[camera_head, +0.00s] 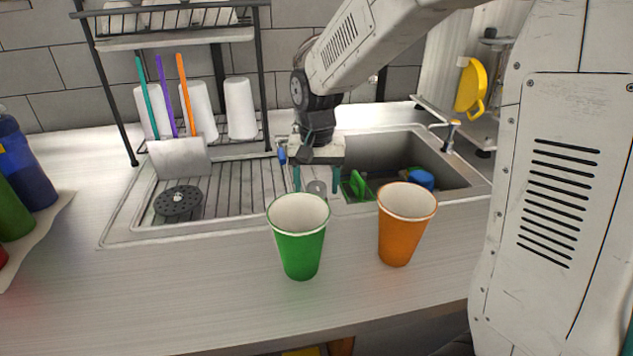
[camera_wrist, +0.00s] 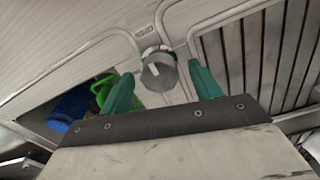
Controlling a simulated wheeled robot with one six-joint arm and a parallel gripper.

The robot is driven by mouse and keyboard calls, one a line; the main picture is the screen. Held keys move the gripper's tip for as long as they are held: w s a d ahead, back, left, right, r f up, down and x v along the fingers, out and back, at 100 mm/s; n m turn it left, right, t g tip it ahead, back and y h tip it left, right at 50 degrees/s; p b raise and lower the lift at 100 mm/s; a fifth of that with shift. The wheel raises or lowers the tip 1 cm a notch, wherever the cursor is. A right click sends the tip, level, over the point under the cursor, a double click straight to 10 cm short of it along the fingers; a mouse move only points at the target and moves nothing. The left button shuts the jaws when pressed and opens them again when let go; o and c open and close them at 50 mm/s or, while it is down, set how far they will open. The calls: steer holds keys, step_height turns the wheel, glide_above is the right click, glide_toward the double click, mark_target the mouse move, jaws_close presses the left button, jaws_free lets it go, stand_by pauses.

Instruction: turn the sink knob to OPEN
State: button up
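The sink knob (camera_head: 317,188) is a small grey round knob on the sink's front rim, between the drainboard and the basin. In the wrist view the knob (camera_wrist: 158,69) has a pale pointer mark on its face. A small label plate (camera_wrist: 144,31) lies beside it, too small to read. My gripper (camera_head: 316,181) points down at the knob with its two teal fingers apart. In the wrist view the fingertips lie on either side of the knob with a gap to each. Whether they reach down to its height is hard to tell.
A green cup (camera_head: 299,246) and an orange cup (camera_head: 399,236) stand on the counter in front of the sink. The basin (camera_head: 385,153) holds a green item (camera_head: 358,185) and a blue item (camera_head: 420,179). A dish rack (camera_head: 262,75) stands behind the drainboard; bottles (camera_head: 22,165) are at left.

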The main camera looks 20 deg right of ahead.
mark_target(317, 185)
step_height(317, 185, up, 8)
steer(key=shift+f, duration=0.1)
stand_by(0.5)
step_height(317, 185, down, 8)
steer(key=shift+n, duration=0.7)
stand_by(0.4)
